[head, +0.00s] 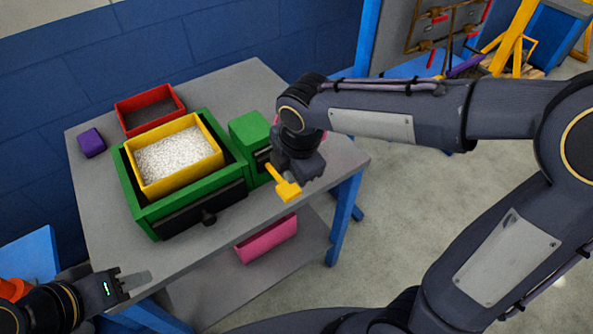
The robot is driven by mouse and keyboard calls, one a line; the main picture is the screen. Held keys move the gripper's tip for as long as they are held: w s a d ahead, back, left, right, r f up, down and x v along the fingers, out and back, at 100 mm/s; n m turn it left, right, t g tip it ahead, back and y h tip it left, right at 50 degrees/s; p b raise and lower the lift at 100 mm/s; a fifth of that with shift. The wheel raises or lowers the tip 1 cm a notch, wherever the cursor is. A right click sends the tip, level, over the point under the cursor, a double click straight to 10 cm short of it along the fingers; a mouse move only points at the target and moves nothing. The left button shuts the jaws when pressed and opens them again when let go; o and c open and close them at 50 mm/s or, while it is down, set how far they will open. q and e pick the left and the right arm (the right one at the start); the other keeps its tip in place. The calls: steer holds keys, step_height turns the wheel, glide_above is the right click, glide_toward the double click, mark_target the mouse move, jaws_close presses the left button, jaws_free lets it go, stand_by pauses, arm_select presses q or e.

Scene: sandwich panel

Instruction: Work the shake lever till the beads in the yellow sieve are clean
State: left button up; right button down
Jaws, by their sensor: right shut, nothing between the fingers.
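The yellow sieve (186,183) sits inside a green box frame (148,217) on the table. White beads (178,153) fill it; I cannot make out any dirt among them at this size. The yellow shake lever (286,188) sticks out toward the front right of the green housing (250,131). My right gripper (299,172) points down right at the lever, shut and with nothing held; its fingers are largely hidden, and I cannot tell whether they touch the lever. My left gripper (136,281) is off the table's front left corner, away from the sieve; its finger gap is unclear.
A red open bin (133,128) stands behind the sieve. A purple block (92,142) lies at the table's left. A pink bin (267,240) is on the lower shelf. The grey table (237,83) is clear at the back right.

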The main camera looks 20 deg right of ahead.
steer(key=w+v, duration=0.1)
steer(key=v, duration=0.8)
steer(key=shift+a+r, duration=0.15)
steer(key=shift+r, duration=0.3)
stand_by(0.7)
steer(key=s+d+f+m+t+y, duration=0.1)
steer(key=s+d+f+m, duration=0.2)
steer(key=m, duration=0.9)
steer(key=s+d+f+m+t+y+p, duration=0.1)
steer(key=s+d+f+m+t+y, duration=0.1)
steer(key=s+d+m, duration=0.5)
steer(key=s+f+m, duration=0.1)
steer(key=s+m, duration=0.3)
steer(key=s, duration=0.1)
steer(key=shift+s+f+m, duration=0.2)
steer(key=shift+f+m, duration=0.05)
steer(key=shift+m, duration=0.15)
steer(key=c, duration=2.1)
jaws_free()
